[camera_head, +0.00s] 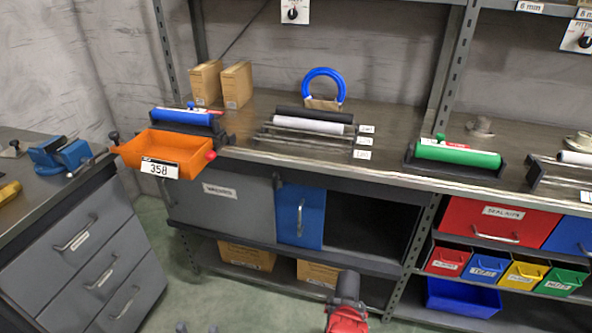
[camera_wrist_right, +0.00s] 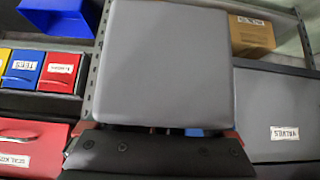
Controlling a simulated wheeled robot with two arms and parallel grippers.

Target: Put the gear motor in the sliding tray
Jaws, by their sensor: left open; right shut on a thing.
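The orange tray (camera_head: 137,154), labelled 358, sits at the bench's front left with its open top up; its visible inside looks empty. A dark knob shows at its left and a red knob at its right. My left gripper (camera_head: 197,329) shows only as two separated grey tips at the bottom edge, open and away from the tray. In the right wrist view my right gripper (camera_wrist_right: 155,132) is shut on a smooth grey block, which I take as the gear motor (camera_wrist_right: 168,62); it hides much behind it. In the head view, a dark rounded part above red is cut off at the bottom.
The bench top (camera_head: 385,168) carries a blue roller (camera_head: 183,117), a green roller (camera_head: 458,154) and a blue ring (camera_head: 325,72). A grey drawer cabinet (camera_head: 85,255) with a blue vise (camera_head: 60,155) stands left. The floor between cabinet and bench is free.

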